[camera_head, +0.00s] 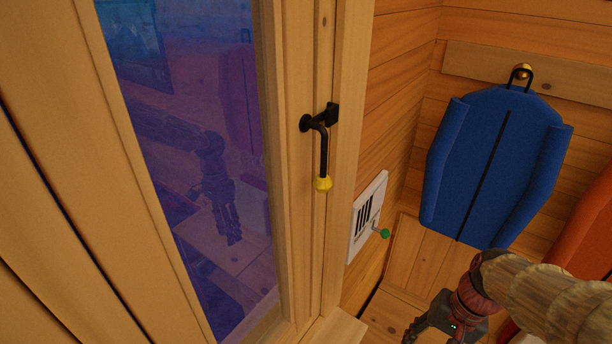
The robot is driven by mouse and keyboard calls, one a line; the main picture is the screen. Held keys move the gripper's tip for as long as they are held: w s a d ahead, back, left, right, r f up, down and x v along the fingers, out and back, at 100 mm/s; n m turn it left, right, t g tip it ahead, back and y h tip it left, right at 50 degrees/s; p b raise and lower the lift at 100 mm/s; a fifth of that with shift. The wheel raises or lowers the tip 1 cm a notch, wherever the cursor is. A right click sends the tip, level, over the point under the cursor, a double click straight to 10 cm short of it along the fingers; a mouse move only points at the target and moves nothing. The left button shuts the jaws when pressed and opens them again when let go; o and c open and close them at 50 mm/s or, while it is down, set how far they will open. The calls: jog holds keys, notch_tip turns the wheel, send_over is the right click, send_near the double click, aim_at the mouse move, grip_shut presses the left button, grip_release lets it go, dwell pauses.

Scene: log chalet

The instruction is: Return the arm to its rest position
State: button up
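My arm comes in from the lower right, with a tan, ridged sleeve and a red joint. My gripper (424,328) is at the bottom edge, pointing down and left, partly cut off by the frame. Its fingers are dark, and I cannot tell how far apart they are. I see nothing held in the part that shows. The arm and gripper also show as a faint reflection in the window glass. The gripper looks apart from the wall and the window frame.
A window (190,130) has a black handle (323,150) with a yellow knob. Right of it is a white vent panel (368,217) with a green-knobbed lever (384,233). A blue padded board (470,165) hangs from a hook. An orange-red one (590,235) is partly behind my arm.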

jog(key=s+a+r+n+t+h+b, duration=0.2)
jog(key=a+r+n+t+b, duration=0.2)
jog(key=r, duration=0.5)
jog(key=shift+s+a+n+t+b, duration=0.35)
jog(key=shift+a+n+t, duration=0.45)
jog(key=shift+n, duration=0.3)
jog(key=shift+c, duration=0.6)
